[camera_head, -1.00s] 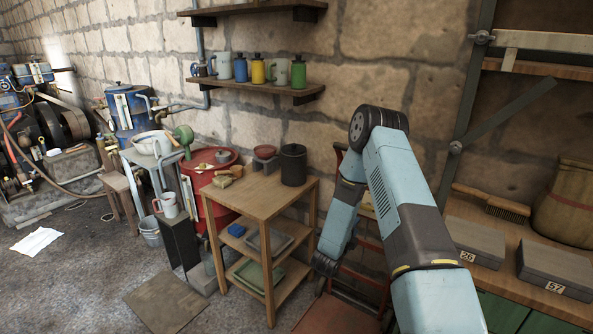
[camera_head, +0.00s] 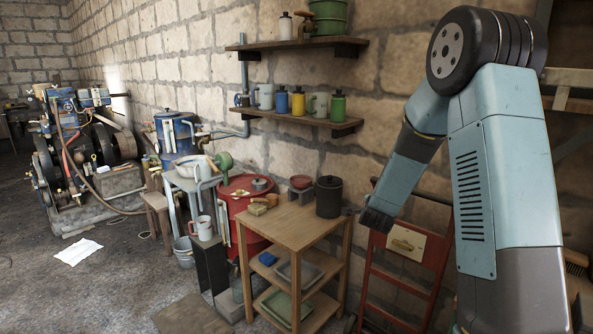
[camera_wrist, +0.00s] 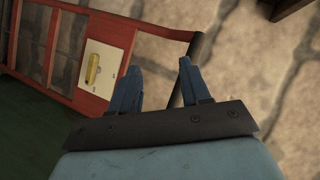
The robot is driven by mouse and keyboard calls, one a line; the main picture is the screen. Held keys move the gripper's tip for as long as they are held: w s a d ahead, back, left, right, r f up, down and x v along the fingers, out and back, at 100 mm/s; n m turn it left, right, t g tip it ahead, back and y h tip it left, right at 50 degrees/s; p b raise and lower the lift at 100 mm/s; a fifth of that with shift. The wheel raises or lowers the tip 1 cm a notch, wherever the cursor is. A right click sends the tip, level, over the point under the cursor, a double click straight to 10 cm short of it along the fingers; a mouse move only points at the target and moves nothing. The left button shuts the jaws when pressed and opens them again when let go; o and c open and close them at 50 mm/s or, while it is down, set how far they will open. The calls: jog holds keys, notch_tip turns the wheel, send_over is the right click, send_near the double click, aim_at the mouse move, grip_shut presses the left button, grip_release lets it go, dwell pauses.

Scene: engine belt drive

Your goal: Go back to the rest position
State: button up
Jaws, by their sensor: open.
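My gripper shows in the wrist view (camera_wrist: 160,88) with its two blue fingers apart and nothing between them. In the head view my blue-grey arm rises at the right, bends at a dark joint near the top and reaches down to the left. The gripper end (camera_head: 352,211) is small there, in front of the stone wall, to the right of the black canister (camera_head: 328,196) and near the red metal frame (camera_head: 402,281).
A wooden shelf table (camera_head: 298,227) stands in the middle, beside a red drum (camera_head: 240,205). Wall shelves (camera_head: 300,120) hold mugs and bottles. An engine (camera_head: 85,150) stands at the far left. A paper (camera_head: 78,252) lies on the open floor. A plate with a yellow handle (camera_wrist: 97,70) is on the red frame.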

jog(key=s+a+r+n+g+y, duration=0.4)
jog(key=s+r+n, duration=0.5)
jog(key=s+r, duration=0.55)
jog(key=s+r+n+g, duration=0.1)
jog(key=s+r+n, duration=0.1)
jog(key=s, duration=1.2)
jog(key=s+d+r+n+g, duration=0.1)
jog(key=s+n, duration=0.4)
jog(key=s, duration=0.9)
jog(key=shift+s+d+r+n+g, duration=0.15)
jog(key=shift+d+r+n+g, duration=0.15)
jog(key=shift+r+g, duration=0.5)
